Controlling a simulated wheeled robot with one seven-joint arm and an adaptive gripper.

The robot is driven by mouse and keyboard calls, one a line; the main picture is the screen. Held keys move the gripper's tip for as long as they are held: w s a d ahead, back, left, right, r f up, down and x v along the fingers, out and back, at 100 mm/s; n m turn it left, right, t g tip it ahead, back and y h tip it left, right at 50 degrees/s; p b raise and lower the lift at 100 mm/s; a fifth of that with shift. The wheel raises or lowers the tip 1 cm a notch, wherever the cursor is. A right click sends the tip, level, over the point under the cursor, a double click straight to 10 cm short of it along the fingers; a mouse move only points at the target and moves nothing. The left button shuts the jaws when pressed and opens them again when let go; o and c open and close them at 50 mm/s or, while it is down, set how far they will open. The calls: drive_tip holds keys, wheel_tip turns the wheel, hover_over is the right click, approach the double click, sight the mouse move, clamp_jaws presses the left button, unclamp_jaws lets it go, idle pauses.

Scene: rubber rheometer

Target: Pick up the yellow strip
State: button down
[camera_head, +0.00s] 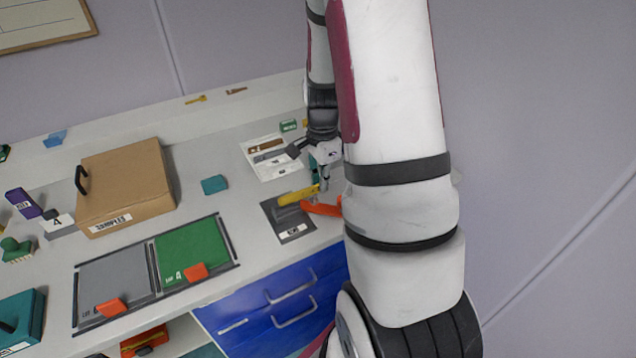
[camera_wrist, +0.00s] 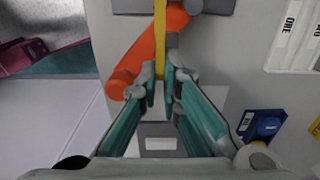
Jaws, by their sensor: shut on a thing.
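The yellow strip (camera_head: 298,195) is at the right part of the worktop, over a dark grey mat (camera_head: 289,238) with a white label. In the wrist view the yellow strip (camera_wrist: 160,40) runs up from between my fingertips. My gripper (camera_wrist: 163,88) is shut on the near end of the strip; the head view also shows my gripper (camera_head: 322,180), partly hidden by my arm. An orange-red part (camera_wrist: 135,65) lies beside and under the strip, and it shows in the head view (camera_head: 322,209) too. I cannot tell whether the strip still touches the mat.
A cardboard box labelled SAMPLES (camera_head: 125,185) stands to the left. A grey and green two-part tray (camera_head: 240,262) lies in front. A white sheet with strips (camera_head: 258,162) is behind the mat. A teal block (camera_head: 215,185) sits mid-table. Blue drawers (camera_head: 275,310) are below the edge.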

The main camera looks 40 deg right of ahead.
drive_tip(key=s+a+r, duration=0.1)
drive_tip(key=s+a, duration=0.4)
drive_tip(key=s, duration=0.8)
drive_tip(key=shift+s+r+p, duration=0.2)
drive_tip(key=shift+p, duration=0.25)
drive_tip(key=shift+a, duration=0.1)
